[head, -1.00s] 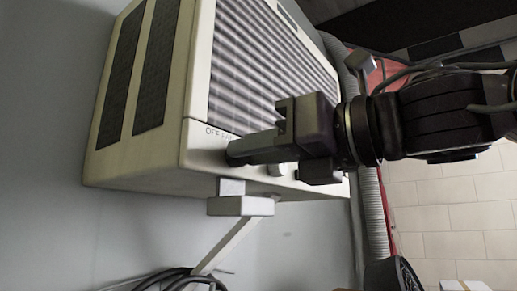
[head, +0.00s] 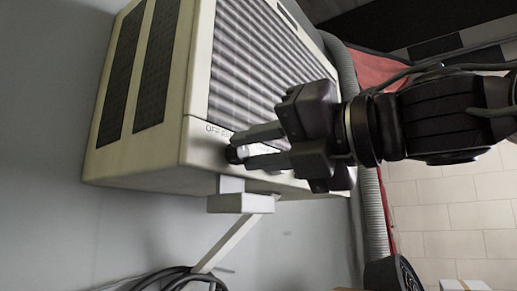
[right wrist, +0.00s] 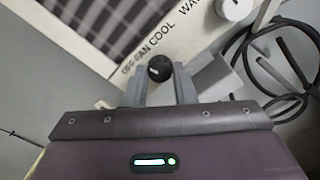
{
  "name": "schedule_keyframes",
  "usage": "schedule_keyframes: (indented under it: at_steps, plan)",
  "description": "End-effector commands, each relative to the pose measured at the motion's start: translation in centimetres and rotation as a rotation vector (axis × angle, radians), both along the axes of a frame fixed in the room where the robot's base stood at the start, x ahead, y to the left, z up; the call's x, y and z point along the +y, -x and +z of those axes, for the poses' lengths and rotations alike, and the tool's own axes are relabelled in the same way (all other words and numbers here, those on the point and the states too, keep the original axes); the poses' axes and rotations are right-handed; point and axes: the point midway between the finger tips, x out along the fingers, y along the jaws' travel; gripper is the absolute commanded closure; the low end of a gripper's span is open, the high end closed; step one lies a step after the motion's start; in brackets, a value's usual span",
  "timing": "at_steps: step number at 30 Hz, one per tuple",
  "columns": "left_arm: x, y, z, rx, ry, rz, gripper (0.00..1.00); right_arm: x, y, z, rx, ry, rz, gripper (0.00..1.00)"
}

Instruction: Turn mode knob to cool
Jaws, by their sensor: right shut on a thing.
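The mode knob is a small black knob (head: 232,155) on the front control strip of the beige air conditioner (head: 196,150). In the right wrist view the black knob (right wrist: 160,66) sits below the printed words OFF, FAN and COOL and carries a small pale mark. My right gripper (head: 240,150) has one finger on each side of the knob and is shut on it; the fingers also show in the right wrist view (right wrist: 160,76). Which word the knob points to I cannot tell. My left gripper is not in view.
A white knob (right wrist: 235,8) sits farther along the strip. A grey block (head: 240,204) and a slanted support bar (head: 226,243) are under the unit. Black cables (head: 180,277) hang below. A ribbed hose (head: 375,215) runs behind at the right.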

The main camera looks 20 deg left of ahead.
Motion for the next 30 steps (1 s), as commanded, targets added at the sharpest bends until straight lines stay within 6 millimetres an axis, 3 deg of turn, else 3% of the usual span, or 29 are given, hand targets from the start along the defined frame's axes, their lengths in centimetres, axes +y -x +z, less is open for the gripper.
schedule_keyframes:
  at_steps: [30]
  plan:
    - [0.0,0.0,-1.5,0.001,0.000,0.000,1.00,-0.1,0.0,-0.2,0.877,-0.322,-0.002,0.99]
